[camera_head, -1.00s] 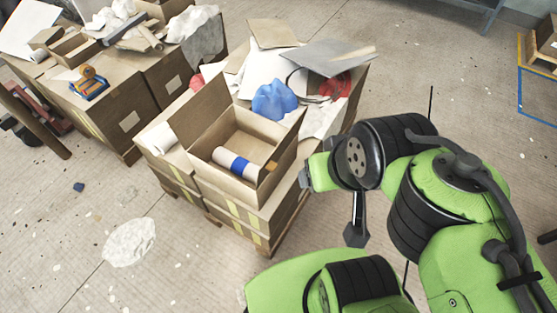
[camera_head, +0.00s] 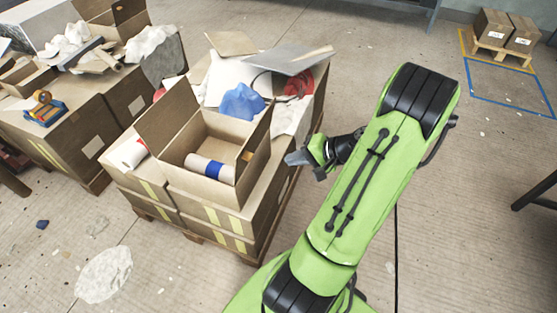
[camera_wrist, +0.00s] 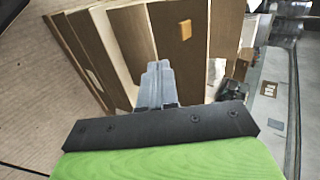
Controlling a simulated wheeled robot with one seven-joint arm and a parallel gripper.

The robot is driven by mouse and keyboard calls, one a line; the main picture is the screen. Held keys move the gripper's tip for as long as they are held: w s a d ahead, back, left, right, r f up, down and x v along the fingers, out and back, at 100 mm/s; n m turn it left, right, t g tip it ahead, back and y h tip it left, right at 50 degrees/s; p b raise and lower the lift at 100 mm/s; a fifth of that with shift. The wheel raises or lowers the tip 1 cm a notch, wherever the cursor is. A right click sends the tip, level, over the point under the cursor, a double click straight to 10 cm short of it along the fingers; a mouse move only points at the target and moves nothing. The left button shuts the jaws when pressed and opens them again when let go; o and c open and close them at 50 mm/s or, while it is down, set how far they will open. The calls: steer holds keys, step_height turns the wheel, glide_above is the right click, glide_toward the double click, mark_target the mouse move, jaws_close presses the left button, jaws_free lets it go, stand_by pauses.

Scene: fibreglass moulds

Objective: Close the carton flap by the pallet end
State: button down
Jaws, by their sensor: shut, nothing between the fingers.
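An open brown carton (camera_head: 222,190) sits on the near part of the pallet load, holding a white roll with a blue band (camera_head: 210,168). Its left flap (camera_head: 166,118) stands up and leans outward. Its right flap (camera_head: 257,140) also stands up and has a small tan tab. My gripper (camera_head: 291,158) is shut and empty, just right of the right flap, pointing left toward it. In the wrist view the shut fingers (camera_wrist: 157,72) point at brown cardboard panels, one with a tan tab (camera_wrist: 185,29). I cannot tell whether the fingertips touch the cardboard.
A blue crumpled cloth (camera_head: 242,101), white sheets and a grey panel (camera_head: 290,59) lie behind the carton. Another loaded stack with an orange-and-blue tape dispenser (camera_head: 44,108) stands at left. Small boxes (camera_head: 492,29) sit at the far right.

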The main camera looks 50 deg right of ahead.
steer(key=w+a+f+b, duration=0.2)
steer(key=w+a+f, duration=0.1)
steer(key=w, duration=0.6)
steer(key=shift+a+f, duration=0.15)
steer(key=shift+f, duration=0.25)
steer(key=shift+w, duration=0.1)
